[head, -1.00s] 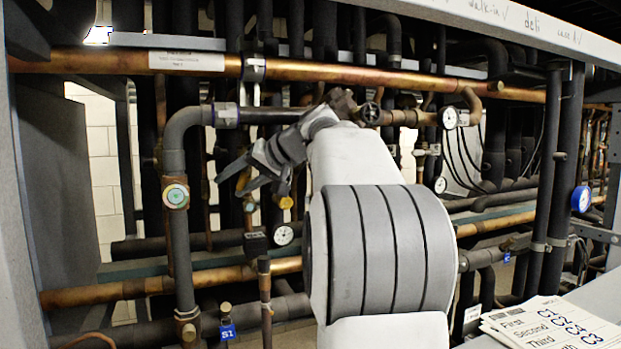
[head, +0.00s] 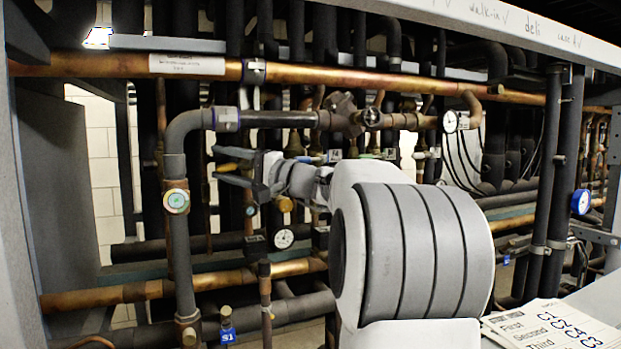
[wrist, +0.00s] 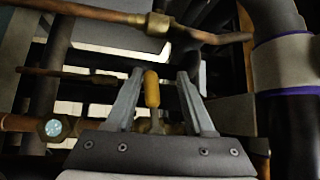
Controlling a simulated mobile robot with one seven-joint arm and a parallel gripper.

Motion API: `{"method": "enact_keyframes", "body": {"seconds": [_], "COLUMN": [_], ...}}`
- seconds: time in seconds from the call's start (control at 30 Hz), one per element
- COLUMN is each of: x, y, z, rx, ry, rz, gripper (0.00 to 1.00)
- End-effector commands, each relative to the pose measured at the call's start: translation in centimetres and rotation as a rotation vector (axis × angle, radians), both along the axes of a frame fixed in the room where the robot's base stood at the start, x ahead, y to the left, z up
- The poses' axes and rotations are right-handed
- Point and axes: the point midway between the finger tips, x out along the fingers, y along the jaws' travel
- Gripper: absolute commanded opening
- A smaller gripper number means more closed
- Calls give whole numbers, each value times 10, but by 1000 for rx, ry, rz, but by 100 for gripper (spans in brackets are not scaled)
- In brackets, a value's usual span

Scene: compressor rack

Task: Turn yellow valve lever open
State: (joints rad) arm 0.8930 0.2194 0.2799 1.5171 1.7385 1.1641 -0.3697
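The yellow valve lever (wrist: 152,88) shows upright between the two fingers of my gripper (wrist: 160,76) in the wrist view, nearer the left finger. The fingers are apart, and a gap shows on each side of the lever. In the head view, my gripper (head: 217,164) points left among the pipes, with its fingers spread one above the other. A small yellow piece, the lever (head: 228,167), shows between them. I cannot tell whether a finger touches it. The valve body is mostly hidden.
A copper pipe (head: 120,65) runs across above. Another gauge (head: 283,238) sits below. Papers (head: 545,325) lie at lower right. Pipes crowd the space around my gripper.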

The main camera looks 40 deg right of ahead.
Motion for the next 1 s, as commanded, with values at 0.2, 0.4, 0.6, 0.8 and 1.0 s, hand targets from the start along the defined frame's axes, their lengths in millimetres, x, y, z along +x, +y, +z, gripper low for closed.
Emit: {"method": "enact_keyframes", "body": {"seconds": [0.2, 0.4, 0.6, 0.8, 1.0], "x": [-41, -76, -110, -145, -144], "y": [-25, -45, -65, -84, -83], "z": [-11, -16, -22, -27, -24], "rx": [-10, -9, -9, -10, -9], "ry": [-1, 1, 1, 1, 1], "rz": [-8, -8, -8, -8, -5], "gripper": [51, 51, 51, 51, 51]}}
